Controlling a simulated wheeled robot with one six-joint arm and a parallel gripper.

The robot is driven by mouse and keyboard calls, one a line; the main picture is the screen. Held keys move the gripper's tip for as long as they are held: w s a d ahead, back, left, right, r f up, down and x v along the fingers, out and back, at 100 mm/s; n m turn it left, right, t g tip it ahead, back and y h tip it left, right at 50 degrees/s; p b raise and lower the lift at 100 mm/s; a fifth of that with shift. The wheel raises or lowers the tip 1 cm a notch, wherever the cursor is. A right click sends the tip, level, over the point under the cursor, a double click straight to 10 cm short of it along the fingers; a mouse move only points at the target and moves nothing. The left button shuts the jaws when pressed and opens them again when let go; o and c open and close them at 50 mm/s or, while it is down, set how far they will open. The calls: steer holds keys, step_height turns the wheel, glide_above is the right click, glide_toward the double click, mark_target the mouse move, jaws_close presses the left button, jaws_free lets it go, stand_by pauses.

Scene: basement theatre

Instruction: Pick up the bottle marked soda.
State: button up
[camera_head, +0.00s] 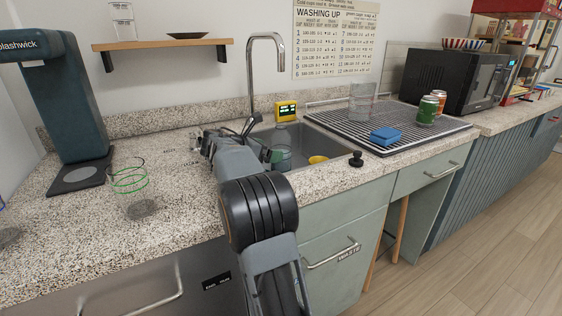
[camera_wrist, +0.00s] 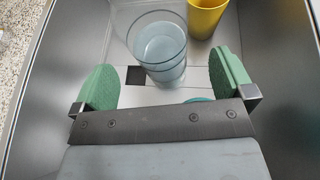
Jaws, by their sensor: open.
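My gripper (camera_wrist: 166,78) is open, with green finger pads apart in the wrist view. A clear, bluish cylindrical vessel (camera_wrist: 160,42) stands in the sink just beyond and between the fingers, not gripped. It also shows in the head view (camera_head: 283,149), partly behind my arm. I cannot tell whether it is a bottle, and no soda mark is readable on it. A yellow cup (camera_wrist: 205,17) stands beside it to the right, and shows in the head view (camera_head: 318,159). No soda label is readable anywhere in view.
The sink (camera_head: 335,150) walls surround the gripper, and the tap (camera_head: 251,75) rises behind it. A small yellow box (camera_head: 286,110) sits at the sink's back. The drying rack (camera_head: 350,128) holds a blue sponge (camera_head: 385,136), two cans (camera_head: 428,110) and a clear jug (camera_head: 362,101).

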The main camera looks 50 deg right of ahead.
steer(key=b+x, duration=0.1)
steer(key=x, duration=0.4)
steer(key=shift+w+b, duration=0.2)
steer(key=shift+b, duration=0.15)
steer(key=shift+c, duration=0.2)
steer(key=c, duration=1.2)
steer(key=shift+r, duration=0.2)
steer(key=shift+c, duration=0.6)
